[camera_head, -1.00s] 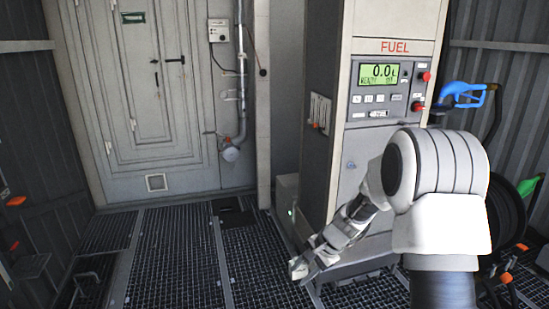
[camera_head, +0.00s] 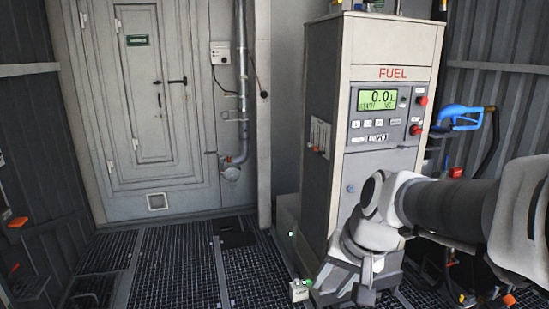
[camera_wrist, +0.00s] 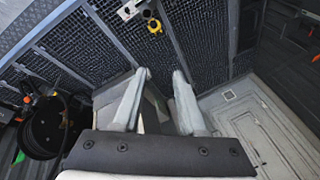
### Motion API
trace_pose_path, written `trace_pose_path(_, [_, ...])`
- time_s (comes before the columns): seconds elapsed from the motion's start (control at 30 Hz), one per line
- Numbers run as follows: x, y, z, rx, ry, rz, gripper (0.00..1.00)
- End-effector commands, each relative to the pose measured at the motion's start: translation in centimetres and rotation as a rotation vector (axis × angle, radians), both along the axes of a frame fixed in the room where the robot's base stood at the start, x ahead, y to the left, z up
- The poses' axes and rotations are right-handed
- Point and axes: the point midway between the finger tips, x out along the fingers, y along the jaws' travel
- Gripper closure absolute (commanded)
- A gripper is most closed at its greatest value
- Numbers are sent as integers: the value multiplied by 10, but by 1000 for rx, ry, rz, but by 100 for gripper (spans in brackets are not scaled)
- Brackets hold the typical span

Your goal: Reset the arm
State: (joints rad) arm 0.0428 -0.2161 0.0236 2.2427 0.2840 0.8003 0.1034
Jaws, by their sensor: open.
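My gripper (camera_wrist: 160,95) points down toward the floor grating in the wrist view, with its two pale fingers apart and nothing between them. In the head view my gripper (camera_head: 300,289) shows low in front of the fuel dispenser (camera_head: 390,117), just above the grating. My arm reaches in from the right edge and crosses in front of the dispenser's lower part. The dispenser's display reads 0.0 L. Part of the gripper is hard to make out at this size.
A blue fuel nozzle (camera_head: 462,117) hangs right of the dispenser. A closed grey door (camera_head: 150,95) and a vertical pipe (camera_head: 241,80) stand at the back. The grating floor (camera_head: 175,265) is open to the left. A dark hose reel (camera_wrist: 45,128) shows in the wrist view.

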Motion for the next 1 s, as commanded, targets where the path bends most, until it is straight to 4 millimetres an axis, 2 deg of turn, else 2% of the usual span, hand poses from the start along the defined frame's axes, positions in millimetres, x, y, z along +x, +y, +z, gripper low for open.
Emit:
trace_pose_path(0.03, [-11,-2,11,-22,-21,19,59])
trace_pose_path(0.2, [-45,-12,31,-100,-71,84,59])
trace_pose_path(0.5, [-100,-29,51,-237,-151,179,59])
trace_pose_path(0.7, [-120,-37,55,-291,-178,210,59])
trace_pose_path(1.0, [-124,-39,54,-305,-182,218,59])
